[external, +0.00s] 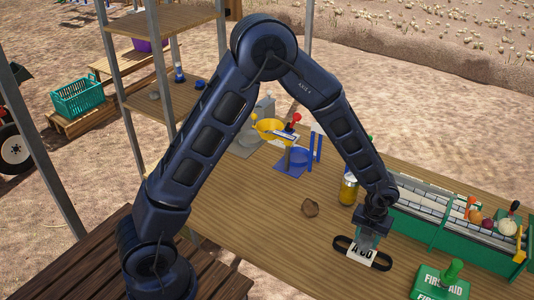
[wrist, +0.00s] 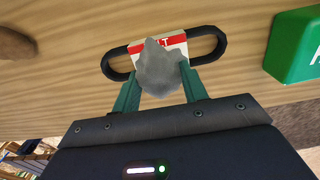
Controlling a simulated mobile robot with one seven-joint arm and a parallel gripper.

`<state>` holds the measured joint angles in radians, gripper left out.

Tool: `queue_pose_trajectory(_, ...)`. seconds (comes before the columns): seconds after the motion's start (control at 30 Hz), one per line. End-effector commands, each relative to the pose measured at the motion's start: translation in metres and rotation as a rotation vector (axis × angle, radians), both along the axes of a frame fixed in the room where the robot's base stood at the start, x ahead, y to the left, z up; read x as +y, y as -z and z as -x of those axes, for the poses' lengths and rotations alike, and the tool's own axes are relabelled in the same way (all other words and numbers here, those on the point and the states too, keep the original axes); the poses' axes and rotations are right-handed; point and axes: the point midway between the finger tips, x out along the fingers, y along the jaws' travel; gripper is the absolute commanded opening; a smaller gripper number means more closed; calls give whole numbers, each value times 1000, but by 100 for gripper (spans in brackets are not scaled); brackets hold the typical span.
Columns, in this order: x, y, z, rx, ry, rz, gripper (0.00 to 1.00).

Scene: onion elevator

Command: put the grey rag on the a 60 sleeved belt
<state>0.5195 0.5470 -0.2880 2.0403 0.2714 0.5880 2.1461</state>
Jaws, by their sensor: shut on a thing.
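The grey rag (wrist: 160,70) is between the two green fingers of my gripper (wrist: 160,88) in the wrist view. My gripper (external: 365,236) is shut on it, low over the table in the external view. The A 60 sleeved belt (wrist: 118,65) is a black loop with a white and red paper sleeve; it lies on the table and also shows in the external view (external: 382,262). The rag is over the middle of the belt and hides part of the sleeve. I cannot tell whether the rag touches the belt.
A green first-aid box (external: 440,283) lies to the right of the belt. A green conveyor-like trough (external: 440,215) with vegetables stands behind.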

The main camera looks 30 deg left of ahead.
Motion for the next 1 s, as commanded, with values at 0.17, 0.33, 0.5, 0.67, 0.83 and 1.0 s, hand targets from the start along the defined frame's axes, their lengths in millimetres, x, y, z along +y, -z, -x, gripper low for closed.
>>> queue_pose_trajectory(0.17, 0, 25, 1, 2, 1, -2, 21)
queue_pose_trajectory(0.33, 0, 29, 0, 1, 0, 0, 21)
queue_pose_trajectory(0.5, 0, 30, 0, 1, 0, -1, 21)
queue_pose_trajectory(0.67, 0, 31, 0, 1, 0, -1, 57)
queue_pose_trajectory(0.83, 0, 31, 0, 1, 0, -1, 65)
queue_pose_trajectory(1.0, 0, 31, 0, 1, 0, -1, 65)
